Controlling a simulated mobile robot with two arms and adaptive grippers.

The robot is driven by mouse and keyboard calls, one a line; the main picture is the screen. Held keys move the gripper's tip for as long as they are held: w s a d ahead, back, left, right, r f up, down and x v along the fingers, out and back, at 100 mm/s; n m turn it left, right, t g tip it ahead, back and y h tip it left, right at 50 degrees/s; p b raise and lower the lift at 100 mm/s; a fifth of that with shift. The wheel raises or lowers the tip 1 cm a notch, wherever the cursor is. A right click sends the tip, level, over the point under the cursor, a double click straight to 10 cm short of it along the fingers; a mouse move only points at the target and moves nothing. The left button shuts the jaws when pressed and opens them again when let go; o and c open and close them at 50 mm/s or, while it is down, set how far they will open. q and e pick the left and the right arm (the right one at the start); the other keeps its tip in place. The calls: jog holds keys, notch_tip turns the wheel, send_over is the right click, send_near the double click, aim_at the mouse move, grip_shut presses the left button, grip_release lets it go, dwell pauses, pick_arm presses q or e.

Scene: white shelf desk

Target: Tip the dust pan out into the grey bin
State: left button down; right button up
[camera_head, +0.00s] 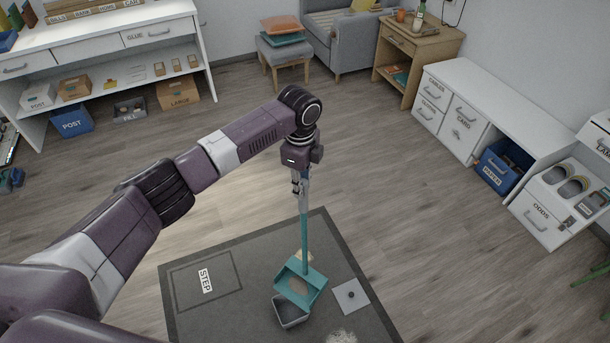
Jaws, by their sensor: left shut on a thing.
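My left gripper (301,187) is shut on the top of the long teal handle of the dust pan (313,273). The handle hangs almost upright below it. The pan's scoop is low over the dark mat, with a tan patch of what looks like dust inside. The grey bin (291,314) is a small open box on the mat, just in front of the scoop. The scoop's front edge overlaps the bin's back rim in the picture; I cannot tell whether they touch. My right gripper is out of view.
The dark mat (250,310) carries a STEP label (205,281), a pale square plate (351,296) with a dark knob, and a pale speckled patch (340,337).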

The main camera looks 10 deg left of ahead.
pick_arm(q)
jog(key=s+a+f+t+p, duration=0.1)
jog(key=s+a+p, duration=0.3)
jog(key=s, duration=0.4)
jog(key=s+a+f+t+h+p, duration=0.1)
jog(key=s+a+f+p, duration=0.2)
jog(key=s, duration=0.5)
jog(key=s+a+f+t+h+p, duration=0.1)
jog(key=s+a+f+t+p, duration=0.1)
jog(key=s+a+p, duration=0.2)
jog(key=shift+s+a+f+p, duration=0.35)
jog(key=shift+s+p, duration=0.75)
jog(key=shift+s, duration=1.1)
jog(key=shift+w+r, duration=0.1)
jog(key=shift+w+d, duration=0.2)
jog(key=shift+w, duration=0.35)
jog(key=shift+s+a, duration=0.1)
jog(key=shift+s, duration=0.05)
